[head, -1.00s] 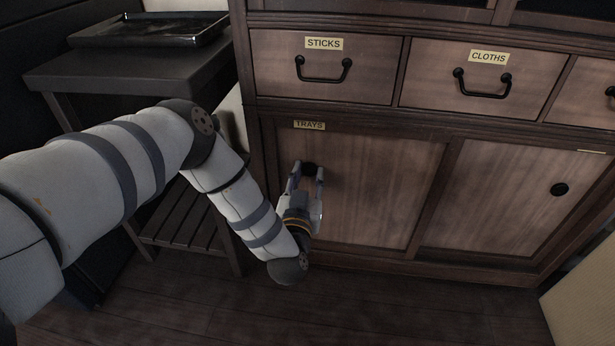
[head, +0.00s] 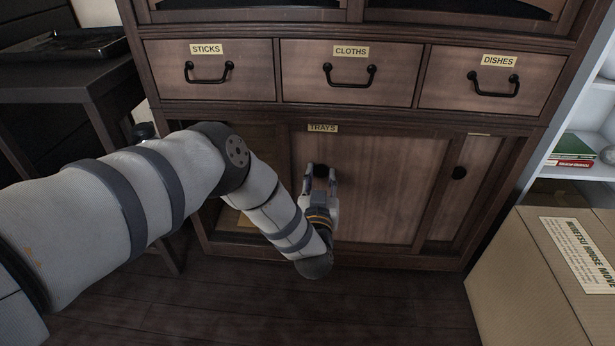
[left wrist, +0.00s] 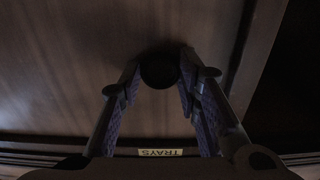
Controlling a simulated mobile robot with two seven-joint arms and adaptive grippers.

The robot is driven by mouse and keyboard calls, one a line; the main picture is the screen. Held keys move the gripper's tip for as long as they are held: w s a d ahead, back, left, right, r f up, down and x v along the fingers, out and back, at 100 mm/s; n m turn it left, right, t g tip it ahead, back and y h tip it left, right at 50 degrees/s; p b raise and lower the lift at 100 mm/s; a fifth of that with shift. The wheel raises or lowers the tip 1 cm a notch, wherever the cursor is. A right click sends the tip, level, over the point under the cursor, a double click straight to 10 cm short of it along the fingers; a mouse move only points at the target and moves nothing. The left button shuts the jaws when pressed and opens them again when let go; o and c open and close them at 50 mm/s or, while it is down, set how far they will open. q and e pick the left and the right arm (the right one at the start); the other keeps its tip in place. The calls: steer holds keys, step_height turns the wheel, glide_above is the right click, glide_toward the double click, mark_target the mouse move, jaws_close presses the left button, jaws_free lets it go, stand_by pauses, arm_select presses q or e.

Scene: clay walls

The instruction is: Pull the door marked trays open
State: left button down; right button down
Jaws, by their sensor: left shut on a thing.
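The door marked trays (head: 385,185) is a brown wooden sliding panel low in the cabinet. Its TRAYS label (head: 322,128) is at the top left, and shows upside down in the left wrist view (left wrist: 160,152). A dark opening (head: 270,150) shows left of the door, partly hidden by my arm. My left gripper (head: 320,170) is shut on the door's round black pull (left wrist: 158,72), one finger on each side of it in the left wrist view. My right gripper is not in view.
Drawers marked sticks (head: 222,90), cloths (head: 330,93) and dishes (head: 463,95) are above. Another sliding panel (head: 470,200) is at the right. A cardboard box (head: 500,270) stands front right, a dark side table (head: 60,72) at left. Bare floor (head: 400,305) lies in front.

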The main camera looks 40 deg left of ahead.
arm_select(q)
steer(key=w+d, duration=0.1)
steer(key=d, duration=0.1)
steer(key=w+d+b, duration=0.1)
steer(key=w+d, duration=0.1)
steer(key=w+d+b, duration=0.1)
steer(key=d, duration=0.2)
steer(key=shift+w+f, duration=0.1)
steer(key=shift+w, duration=0.05)
steer(key=c, duration=1.2)
jaws_free()
glide_toward(356, 172)
steer(key=v, duration=0.5)
steer(key=shift+d, duration=0.1)
